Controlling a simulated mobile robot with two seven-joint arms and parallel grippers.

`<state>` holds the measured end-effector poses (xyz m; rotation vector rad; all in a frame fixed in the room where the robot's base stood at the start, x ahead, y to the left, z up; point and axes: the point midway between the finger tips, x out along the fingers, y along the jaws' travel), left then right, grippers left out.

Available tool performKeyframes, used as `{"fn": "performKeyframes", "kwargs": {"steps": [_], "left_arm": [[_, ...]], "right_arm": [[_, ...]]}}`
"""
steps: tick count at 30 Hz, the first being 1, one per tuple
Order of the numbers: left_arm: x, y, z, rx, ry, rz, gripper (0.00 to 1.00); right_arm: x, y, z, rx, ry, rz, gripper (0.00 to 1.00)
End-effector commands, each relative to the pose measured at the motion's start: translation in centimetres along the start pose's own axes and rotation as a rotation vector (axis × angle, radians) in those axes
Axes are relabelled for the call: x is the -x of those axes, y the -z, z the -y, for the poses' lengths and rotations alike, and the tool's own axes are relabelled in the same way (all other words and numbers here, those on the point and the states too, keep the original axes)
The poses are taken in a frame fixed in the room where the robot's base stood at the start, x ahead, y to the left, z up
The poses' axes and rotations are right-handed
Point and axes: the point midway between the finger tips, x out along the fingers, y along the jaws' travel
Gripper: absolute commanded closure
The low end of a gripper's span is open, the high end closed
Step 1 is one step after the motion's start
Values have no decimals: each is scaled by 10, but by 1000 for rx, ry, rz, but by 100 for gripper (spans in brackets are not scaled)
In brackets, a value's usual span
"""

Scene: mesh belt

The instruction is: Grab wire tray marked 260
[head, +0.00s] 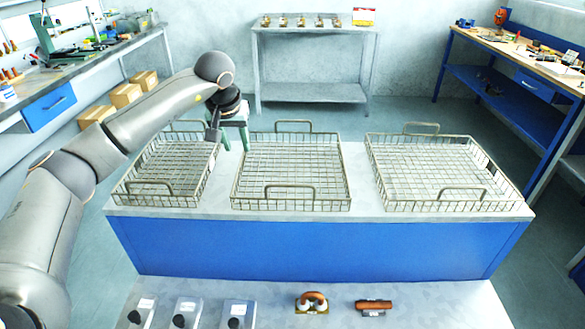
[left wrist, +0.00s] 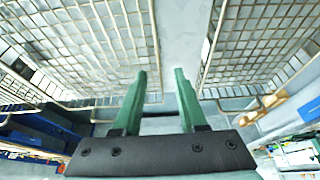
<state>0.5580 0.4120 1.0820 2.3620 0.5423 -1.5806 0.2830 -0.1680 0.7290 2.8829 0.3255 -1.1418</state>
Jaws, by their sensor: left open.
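Three wire trays stand side by side on a long blue bench: the left tray (head: 165,187), the middle tray (head: 291,203) and the right tray (head: 450,204). Each has a raised handle at its near and far sides. I cannot read a 260 mark on any of them. My left gripper (head: 236,141) is open and empty, pointing down near the far edge between the left and middle trays. In the left wrist view its two green fingers (left wrist: 161,75) show apart, over the grey gap between two trays. My right gripper is not in view.
The bench top (head: 358,190) is bare between the middle and right trays. Small grey boxes (head: 187,312) and two brown-handled tools (head: 374,307) lie on a near surface. A rear table (head: 314,93) holds several small items. Workbenches stand at both sides, cardboard boxes (head: 125,95) at left.

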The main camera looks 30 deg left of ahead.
Motion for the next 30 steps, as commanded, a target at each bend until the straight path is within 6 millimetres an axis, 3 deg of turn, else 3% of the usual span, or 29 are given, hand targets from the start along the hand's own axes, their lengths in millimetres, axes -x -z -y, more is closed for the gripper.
{"fn": "performKeyframes", "kwargs": {"steps": [12,21,30], "left_arm": [[-49,-7,-1,0,0,2,59],[-54,-7,-1,-1,-1,0,59],[-54,-6,-1,-1,-1,-1,92]], "right_arm": [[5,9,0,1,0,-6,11],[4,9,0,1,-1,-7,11],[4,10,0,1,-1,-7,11]]}}
